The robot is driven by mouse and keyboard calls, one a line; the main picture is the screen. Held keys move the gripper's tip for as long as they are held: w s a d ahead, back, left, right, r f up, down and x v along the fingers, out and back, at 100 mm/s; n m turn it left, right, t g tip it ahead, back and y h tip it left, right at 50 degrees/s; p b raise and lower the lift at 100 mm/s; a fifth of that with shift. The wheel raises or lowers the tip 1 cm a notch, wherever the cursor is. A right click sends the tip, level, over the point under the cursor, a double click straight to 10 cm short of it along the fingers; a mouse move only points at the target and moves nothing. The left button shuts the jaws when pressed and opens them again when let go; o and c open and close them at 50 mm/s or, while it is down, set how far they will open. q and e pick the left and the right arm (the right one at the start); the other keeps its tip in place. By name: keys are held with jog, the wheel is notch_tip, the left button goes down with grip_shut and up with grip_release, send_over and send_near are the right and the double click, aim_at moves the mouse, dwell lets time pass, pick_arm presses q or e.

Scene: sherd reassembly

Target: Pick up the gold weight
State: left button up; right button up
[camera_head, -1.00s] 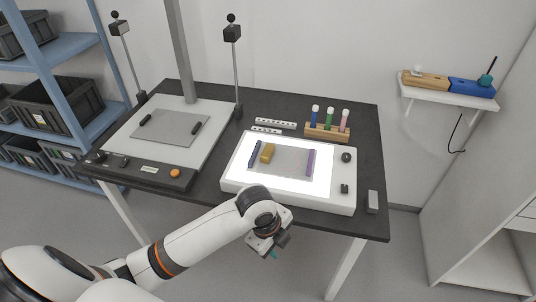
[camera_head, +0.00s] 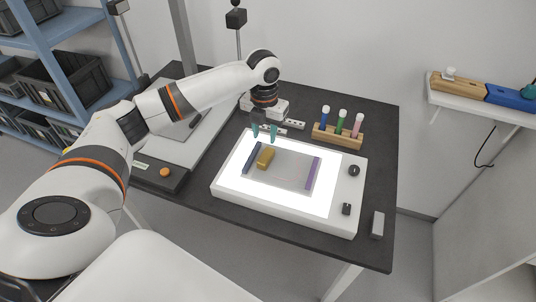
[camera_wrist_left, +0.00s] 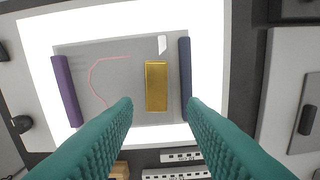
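The gold weight (camera_head: 265,158) is a small gold block on the left part of the grey sheet on the lit panel. It also shows in the left wrist view (camera_wrist_left: 156,86), lying flat beside the dark blue bar (camera_wrist_left: 185,72). My left gripper (camera_head: 264,138) is above the panel's back edge, just behind the gold weight. Its two teal fingers (camera_wrist_left: 160,103) are spread wide with nothing between them, and the weight appears ahead of the gap. My right gripper is in neither current view.
The white light panel (camera_head: 345,212) carries the grey sheet with a purple bar (camera_head: 313,173) at its right. A wooden rack (camera_head: 338,137) of capped tubes stands behind it. White scale strips (camera_wrist_left: 176,173) lie behind the panel. A grey block (camera_head: 377,225) is at the table's right.

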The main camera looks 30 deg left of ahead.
aim_at(266, 155)
pick_arm(q)
notch_tip(266, 155, down, 3)
jog(key=shift+r, duration=0.15)
jog(key=shift+w+f, duration=0.15)
jog(key=shift+f, duration=0.2)
jog(key=f, duration=0.4)
jog(key=shift+s+d+p, duration=0.25)
jog(key=shift+p, duration=0.1)
jog(key=shift+f, duration=0.6)
jog(key=c, duration=0.8)
grip_shut()
pick_arm(e)
jog(key=shift+s+r, duration=0.15)
jog(key=shift+r, duration=0.3)
